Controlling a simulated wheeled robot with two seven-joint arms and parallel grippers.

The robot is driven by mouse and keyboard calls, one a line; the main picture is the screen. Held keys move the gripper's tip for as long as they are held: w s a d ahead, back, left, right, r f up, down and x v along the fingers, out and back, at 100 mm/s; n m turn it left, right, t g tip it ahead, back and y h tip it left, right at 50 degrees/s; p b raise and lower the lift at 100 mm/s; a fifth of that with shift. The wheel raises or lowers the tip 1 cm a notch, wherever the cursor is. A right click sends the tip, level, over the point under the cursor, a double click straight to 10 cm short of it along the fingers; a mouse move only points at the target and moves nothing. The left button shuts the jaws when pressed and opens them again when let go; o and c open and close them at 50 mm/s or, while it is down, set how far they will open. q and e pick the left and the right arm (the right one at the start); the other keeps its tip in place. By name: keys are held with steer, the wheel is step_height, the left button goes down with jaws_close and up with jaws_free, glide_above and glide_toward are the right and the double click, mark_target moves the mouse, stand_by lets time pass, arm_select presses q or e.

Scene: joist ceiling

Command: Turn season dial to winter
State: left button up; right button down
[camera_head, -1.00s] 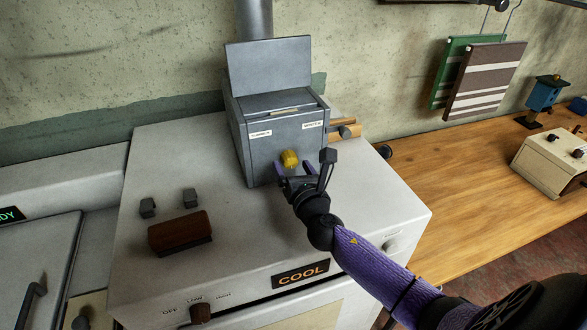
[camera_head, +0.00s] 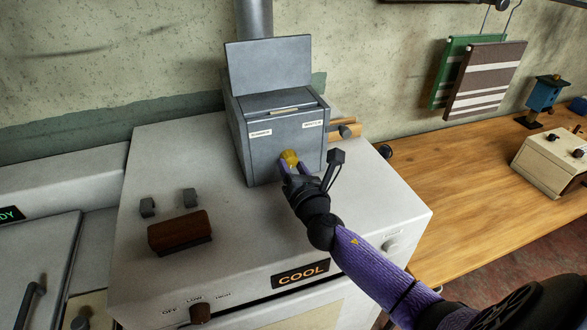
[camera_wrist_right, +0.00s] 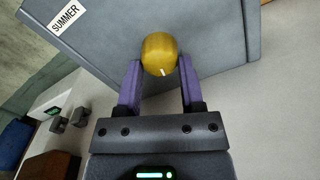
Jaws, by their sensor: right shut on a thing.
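The season dial (camera_head: 289,157) is a yellow knob on the front of a grey metal box (camera_head: 262,157). In the head view a label reading summer (camera_head: 260,132) is at the left of the box front and one reading winter (camera_head: 312,124) at the right. In the right wrist view the dial (camera_wrist_right: 159,54) has a short white mark near its lower edge. My right gripper (camera_wrist_right: 157,78) is shut on the dial, with one purple finger on each side; it also shows in the head view (camera_head: 291,166). My left gripper is not in view.
The box stands on a large pale appliance (camera_head: 240,235) with a sign reading COOL (camera_head: 300,273). A brown block (camera_head: 180,231) and two small dark blocks lie to the left. A wooden bench (camera_head: 440,175) extends right, with striped towels (camera_head: 485,80) above it.

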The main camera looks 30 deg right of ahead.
steer(key=m, duration=0.3)
steer(key=shift+m, duration=0.4)
steer(key=m, duration=0.4)
steer(key=shift+r+m, duration=0.1)
steer(key=shift+m, duration=0.2)
steer(key=m, duration=0.2)
steer(key=shift+m, duration=0.3)
steer(key=m, duration=0.3)
steer(key=shift+r+m, duration=0.1)
steer(key=shift+m, duration=0.8)
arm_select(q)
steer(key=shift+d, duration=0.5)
